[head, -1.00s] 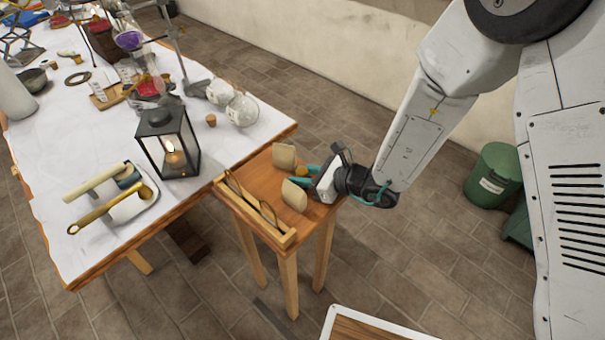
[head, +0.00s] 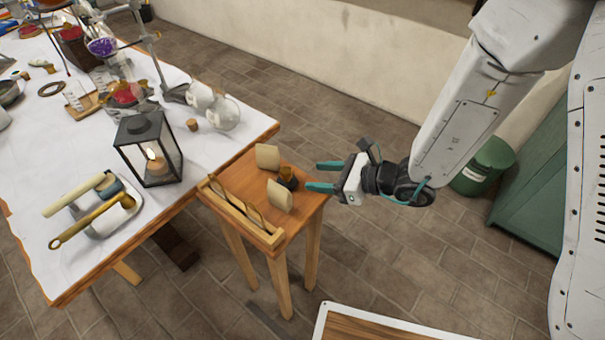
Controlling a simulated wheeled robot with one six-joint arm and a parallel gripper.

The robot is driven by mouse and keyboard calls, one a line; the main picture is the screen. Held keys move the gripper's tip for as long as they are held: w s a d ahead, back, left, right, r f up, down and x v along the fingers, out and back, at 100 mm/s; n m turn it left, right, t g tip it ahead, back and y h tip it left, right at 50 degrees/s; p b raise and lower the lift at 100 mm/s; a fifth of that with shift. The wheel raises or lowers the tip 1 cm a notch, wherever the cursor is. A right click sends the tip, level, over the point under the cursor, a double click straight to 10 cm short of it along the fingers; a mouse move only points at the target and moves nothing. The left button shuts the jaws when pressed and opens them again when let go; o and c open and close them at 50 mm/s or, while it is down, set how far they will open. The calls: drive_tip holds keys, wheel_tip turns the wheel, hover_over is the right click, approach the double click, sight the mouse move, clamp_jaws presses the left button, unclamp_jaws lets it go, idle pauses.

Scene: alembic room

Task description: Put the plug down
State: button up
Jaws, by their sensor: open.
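A small dark cup-like object with a brown top (head: 287,178) stands on the small wooden side table (head: 240,168), between two beige blocks (head: 267,157) (head: 279,196). The brown top may be the plug, but it is too small to tell. My gripper (head: 313,176) is open and empty, with its teal fingers pointing left. The fingertips are just right of the dark object and apart from it, near the table's right edge.
A wooden rack (head: 238,215) lines the side table's front left edge. The large white-topped table (head: 95,160) carries a lantern (head: 150,150), a cork (head: 192,125) and glassware.

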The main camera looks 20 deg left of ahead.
drive_tip(key=s+d+r+n+g+h, duration=0.1)
drive_tip(key=s+d+r+n+g, duration=0.1)
drive_tip(key=s+d+r+n, duration=0.3)
drive_tip(key=d+r+n+g, duration=0.1)
drive_tip(key=d+r+n, duration=0.15)
drive_tip(key=r, duration=0.35)
drive_tip(key=s+d+r+n+g+h, duration=0.1)
drive_tip(key=s+d+r+n+g, duration=0.1)
drive_tip(key=s+d+r+n, duration=0.3)
drive_tip(key=s+d+r+n+h, duration=0.2)
drive_tip(key=d+r+n+h, duration=0.2)
drive_tip(key=d, duration=0.2)
drive_tip(key=shift+s+d+r+t, duration=0.25)
drive_tip(key=shift+s+d+t, duration=0.1)
drive_tip(key=shift+s+t, duration=0.05)
drive_tip(key=shift+o, duration=0.5)
drive_tip(key=s+d+r+n+t+h, duration=0.1)
drive_tip(key=s+d+r+t+h, duration=0.1)
drive_tip(key=d, duration=0.6)
drive_tip(key=s+d+r+n+t+h, duration=0.1)
drive_tip(key=s+d+r+n+h, duration=0.1)
drive_tip(key=d+h, duration=0.3)
drive_tip(key=s+d, duration=0.1)
drive_tip(key=d, duration=0.2)
drive_tip(key=shift+t, duration=0.4)
